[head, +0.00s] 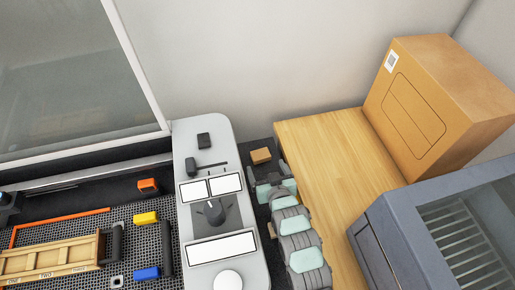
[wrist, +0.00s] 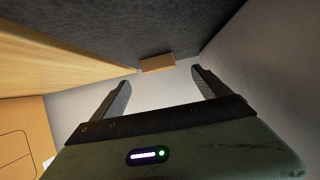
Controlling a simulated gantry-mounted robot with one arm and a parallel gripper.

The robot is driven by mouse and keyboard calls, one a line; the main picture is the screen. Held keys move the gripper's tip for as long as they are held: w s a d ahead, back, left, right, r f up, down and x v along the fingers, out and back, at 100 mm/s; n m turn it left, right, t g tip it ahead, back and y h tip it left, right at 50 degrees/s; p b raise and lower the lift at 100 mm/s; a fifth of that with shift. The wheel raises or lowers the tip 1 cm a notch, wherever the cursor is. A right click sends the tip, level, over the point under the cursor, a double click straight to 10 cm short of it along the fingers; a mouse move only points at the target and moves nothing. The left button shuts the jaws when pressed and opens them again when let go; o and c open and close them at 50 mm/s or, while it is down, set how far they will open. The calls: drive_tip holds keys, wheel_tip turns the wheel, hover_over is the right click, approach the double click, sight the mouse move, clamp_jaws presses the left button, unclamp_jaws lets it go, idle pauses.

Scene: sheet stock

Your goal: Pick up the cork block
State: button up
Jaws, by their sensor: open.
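The cork block (head: 261,156) is a small tan block on the dark surface, in the gap between the grey console and the wooden top. In the wrist view the cork block (wrist: 157,63) shows beyond the fingertips, roughly centred between them. My gripper (head: 267,174) is just in front of the block in the head view. My gripper (wrist: 160,72) is open in the wrist view, with a finger on either side and nothing held. Whether the fingers reach the block's sides cannot be told.
The grey console (head: 181,160) borders the gap on the left, and the wooden top (head: 335,150) borders it on the right. A large cardboard box (head: 440,95) stands on the wooden top. A pale wall rises behind the gap. Another small tan piece (head: 272,230) shows partly behind my arm.

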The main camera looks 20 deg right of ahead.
sight(261, 154)
drive_tip(key=shift+x, duration=1.85)
drive_tip(key=shift+r+b+x, duration=0.15)
drive_tip(key=shift+x, duration=1.15)
drive_tip(key=shift+r+b+x, duration=0.15)
drive_tip(key=shift+x, duration=1.15)
drive_tip(key=shift+w, duration=0.15)
drive_tip(key=c, duration=1.5)
